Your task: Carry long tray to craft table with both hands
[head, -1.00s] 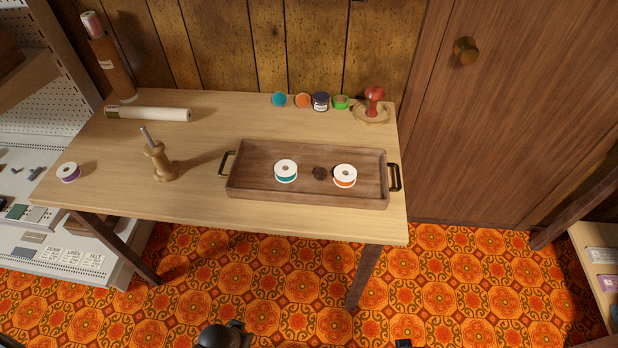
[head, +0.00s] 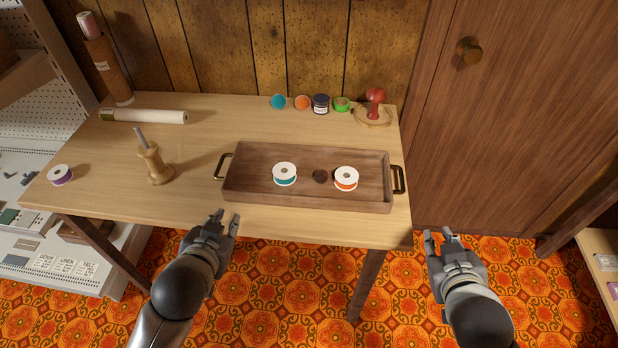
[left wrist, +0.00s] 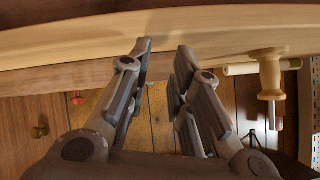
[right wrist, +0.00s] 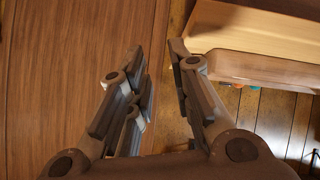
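The long tray (head: 250,198) is dark wood with a black handle at each short end, and it lies flat on the light wooden table (head: 110,190). In it are a teal spool (head: 285,174), an orange spool (head: 346,179) and a small dark brown round item (head: 320,177). My left gripper (head: 226,218) is open and empty at the table's front edge, below the tray's left handle (head: 223,167). My right gripper (head: 440,236) is open and empty just off the table's front right corner, below and right of the right handle (head: 398,180). Neither touches the tray.
A wooden spool stand (head: 155,166) stands left of the tray, with a purple spool (head: 60,175) further left. A white roll (head: 145,116), small jars (head: 321,103) and a red-knobbed stamp (head: 375,103) are behind. A wooden door (head: 490,120) is at the right.

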